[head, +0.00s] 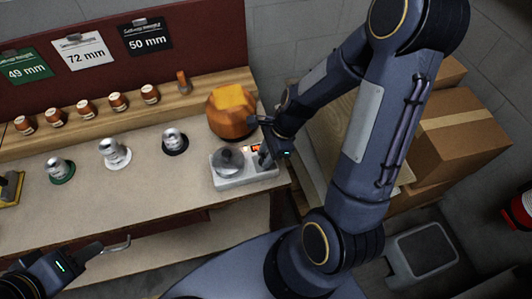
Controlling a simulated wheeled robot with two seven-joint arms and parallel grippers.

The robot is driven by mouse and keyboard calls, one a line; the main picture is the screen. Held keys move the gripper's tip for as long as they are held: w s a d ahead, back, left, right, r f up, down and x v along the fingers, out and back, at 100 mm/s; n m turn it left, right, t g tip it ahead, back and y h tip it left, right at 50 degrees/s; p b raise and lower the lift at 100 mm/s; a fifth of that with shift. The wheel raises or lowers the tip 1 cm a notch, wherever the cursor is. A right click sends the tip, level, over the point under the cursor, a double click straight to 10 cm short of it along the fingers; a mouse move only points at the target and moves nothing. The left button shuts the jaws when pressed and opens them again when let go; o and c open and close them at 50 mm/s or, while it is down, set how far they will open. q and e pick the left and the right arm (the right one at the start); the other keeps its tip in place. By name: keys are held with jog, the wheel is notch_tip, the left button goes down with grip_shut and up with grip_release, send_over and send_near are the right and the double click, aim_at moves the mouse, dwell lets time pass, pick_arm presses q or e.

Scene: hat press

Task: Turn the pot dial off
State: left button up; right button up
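A white appliance (250,181) stands near the right end of the table, with a round grey metal pot or lid (229,160) on its left part. A small lit red-orange spot (256,148) shows on its right part. My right gripper (264,157) is over this right part, its fingertips down close to the surface. I cannot tell whether it touches, or whether its fingers are open. The dial is not clearly visible; the gripper covers that area. My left gripper (88,252) is low at the left, in front of the table and far from the appliance. Its finger opening is unclear.
A large orange-brown rounded object (231,110) stands just behind the appliance. Several metal pieces, including one on a green base (60,170), stand along the table (130,205). Small brown jars line the back shelf. Cardboard boxes (450,130) are at the right.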

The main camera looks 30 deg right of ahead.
jog(key=c, duration=0.4)
